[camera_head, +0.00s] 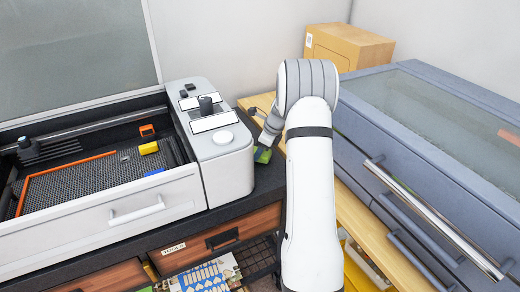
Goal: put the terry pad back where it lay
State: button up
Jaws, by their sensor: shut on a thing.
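My gripper (266,140) is small in view, to the left of my white arm and just right of the grey-white machine. It points down and is shut on a small green piece, which I take to be the terry pad (262,155). The pad shows beside the dark counter edge, between the machine and the wooden surface. My arm hides part of the area behind it. I cannot tell whether the pad touches anything below.
The machine's open bed (90,178) holds a yellow block (148,148) and orange and blue pieces. A cardboard box (348,46) stands at the back. A blue-grey cabinet (430,120) with a chrome handle fills the right. Wooden drawers (222,237) lie below the machine.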

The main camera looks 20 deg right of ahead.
jog(key=o, duration=0.9)
jog(key=shift+o, duration=0.2)
jog(key=v, duration=1.2)
jog(key=shift+b, duration=0.4)
